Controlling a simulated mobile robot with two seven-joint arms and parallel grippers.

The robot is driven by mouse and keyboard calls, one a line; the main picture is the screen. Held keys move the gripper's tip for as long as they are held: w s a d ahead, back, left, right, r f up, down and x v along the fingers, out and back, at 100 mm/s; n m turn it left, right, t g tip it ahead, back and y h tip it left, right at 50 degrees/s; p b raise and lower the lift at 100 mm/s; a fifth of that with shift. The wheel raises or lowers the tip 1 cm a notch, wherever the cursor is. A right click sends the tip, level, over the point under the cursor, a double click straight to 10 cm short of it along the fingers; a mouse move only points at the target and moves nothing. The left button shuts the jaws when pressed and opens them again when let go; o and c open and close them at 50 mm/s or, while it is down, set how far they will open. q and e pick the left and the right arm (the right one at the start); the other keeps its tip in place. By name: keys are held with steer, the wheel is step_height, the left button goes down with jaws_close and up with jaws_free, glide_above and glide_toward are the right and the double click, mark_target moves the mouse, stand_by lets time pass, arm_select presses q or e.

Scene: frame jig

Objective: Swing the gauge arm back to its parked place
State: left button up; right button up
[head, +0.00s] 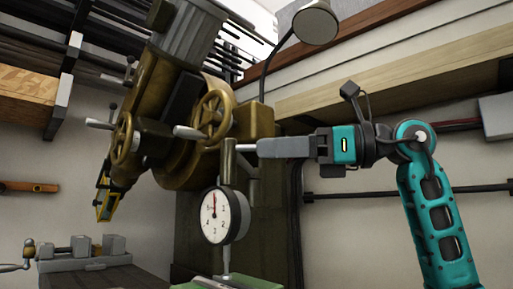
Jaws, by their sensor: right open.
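The dial gauge (222,216), with a round white face, black numbers and a red needle, stands upright in the middle of the head view. A grey vertical post (228,160) rises above it, and a thin stem runs down from it toward a green surface (232,284) at the bottom edge. My right gripper (246,147) comes in from the right at the height of the post's upper part. Its jaws are open but seen edge-on. Its tips are close to the post; I cannot tell whether they touch or straddle it. My left gripper is not in view.
A large brass-coloured machine with handwheels (211,114) stands behind and left of the gauge. A lamp (315,24) hangs above. A vise-like grey fixture (82,248) sits on a bench at lower left. The wall area right of the gauge, below my arm, looks clear.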

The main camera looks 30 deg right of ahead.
steer(key=shift+x, duration=1.8)
jaws_close()
